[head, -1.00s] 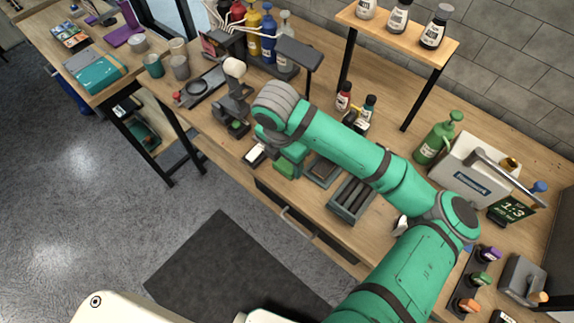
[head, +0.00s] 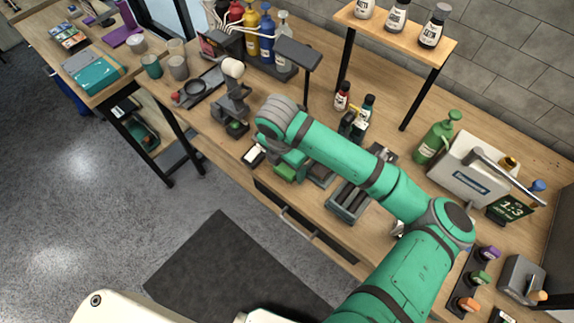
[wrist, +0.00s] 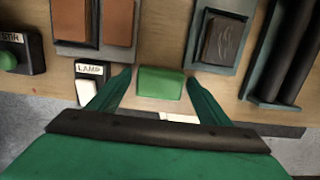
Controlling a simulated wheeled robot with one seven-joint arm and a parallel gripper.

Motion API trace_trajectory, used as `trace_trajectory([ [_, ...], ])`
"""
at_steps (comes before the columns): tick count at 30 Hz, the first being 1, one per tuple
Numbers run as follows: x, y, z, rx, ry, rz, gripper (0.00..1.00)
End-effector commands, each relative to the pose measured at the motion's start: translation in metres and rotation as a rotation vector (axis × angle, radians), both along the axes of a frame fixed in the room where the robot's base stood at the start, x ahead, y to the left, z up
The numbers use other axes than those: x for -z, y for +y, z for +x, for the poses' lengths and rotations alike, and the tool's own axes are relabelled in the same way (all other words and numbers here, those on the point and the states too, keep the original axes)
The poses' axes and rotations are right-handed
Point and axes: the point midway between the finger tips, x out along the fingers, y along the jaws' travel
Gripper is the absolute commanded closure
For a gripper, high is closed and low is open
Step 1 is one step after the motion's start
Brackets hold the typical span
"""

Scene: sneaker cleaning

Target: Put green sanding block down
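The green sanding block (wrist: 160,83) lies on the wooden worktop near its front edge, seen between my gripper's fingers in the wrist view. My gripper (wrist: 157,82) is open. One finger is on each side of the block, with a visible gap on both sides. In the head view the block (head: 286,171) shows as a light green patch below my gripper (head: 290,160), partly covered by my arm.
A lamp switch (wrist: 87,82) sits just left of the block. A tray with a brown block (wrist: 222,42) stands to the right, then a tray with dark rollers (wrist: 290,55). Brown pads (wrist: 100,20) lie behind left. The worktop's front edge is close.

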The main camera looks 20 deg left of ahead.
Motion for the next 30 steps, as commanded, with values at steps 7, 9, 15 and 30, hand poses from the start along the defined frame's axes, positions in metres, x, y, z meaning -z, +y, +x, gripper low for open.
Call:
trace_trajectory([
  [7,0.0,-0.002,0.0,0.003,0.0,0.0,0.27],
  [9,-0.001,-0.002,0.0,0.003,0.0,0.0,0.27],
  [15,-0.021,-0.001,-0.001,0.002,-0.002,0.0,0.27],
  [30,-0.109,0.003,-0.011,0.001,-0.002,-0.001,0.27],
])
